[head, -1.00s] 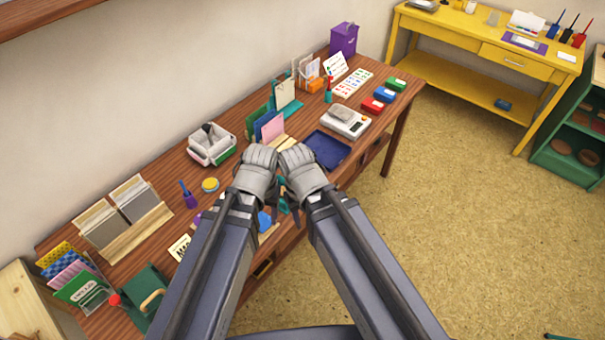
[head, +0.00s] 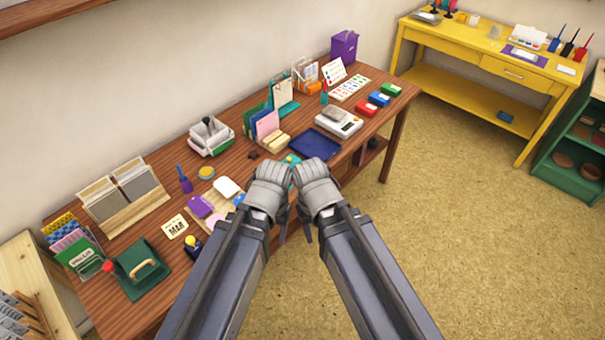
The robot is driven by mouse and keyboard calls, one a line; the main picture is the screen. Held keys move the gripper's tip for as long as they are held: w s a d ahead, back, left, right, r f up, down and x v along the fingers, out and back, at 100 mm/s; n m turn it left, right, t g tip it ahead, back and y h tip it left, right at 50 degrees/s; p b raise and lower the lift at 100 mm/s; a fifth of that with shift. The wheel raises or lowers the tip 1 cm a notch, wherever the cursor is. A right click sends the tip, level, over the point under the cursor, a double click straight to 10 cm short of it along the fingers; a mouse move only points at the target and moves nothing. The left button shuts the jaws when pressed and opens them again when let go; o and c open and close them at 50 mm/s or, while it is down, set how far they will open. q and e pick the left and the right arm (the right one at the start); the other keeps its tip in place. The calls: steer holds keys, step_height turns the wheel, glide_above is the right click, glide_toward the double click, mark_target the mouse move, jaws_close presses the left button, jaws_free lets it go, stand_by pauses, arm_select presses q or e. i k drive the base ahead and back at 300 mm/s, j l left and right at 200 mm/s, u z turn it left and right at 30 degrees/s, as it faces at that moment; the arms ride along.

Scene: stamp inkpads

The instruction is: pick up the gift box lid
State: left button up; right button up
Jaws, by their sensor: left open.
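I cannot pick out a gift box lid for sure in the head view. A purple box-like item (head: 344,46) stands upright at the table's far end, too small to tell whether it has a lid. My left gripper (head: 273,178) and my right gripper (head: 314,177) are close side by side near the table's front edge. The left one is open, with nothing seen in it. The right one's fingers are hidden, so its opening does not show. Both are well apart from the purple item.
The brown table (head: 160,237) is crowded. A dark blue tray (head: 315,144) and a white scale (head: 339,122) lie just beyond my grippers. A tray of coloured pads (head: 217,205), a green press (head: 140,268) and card racks (head: 122,195) stand left. The floor at right is clear.

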mark_target(291, 160)
steer(key=k+j, duration=0.3)
steer(key=u, duration=0.4)
steer(key=i+l+u, duration=0.15)
steer(key=l+u, duration=0.2)
steer(key=i+l+u, duration=0.1)
steer(key=l+u, duration=0.15)
steer(key=u, duration=0.15)
steer(key=i+l+u, duration=0.15)
steer(key=l, duration=0.7)
steer(key=l+u, duration=0.15)
steer(key=l, duration=0.7)
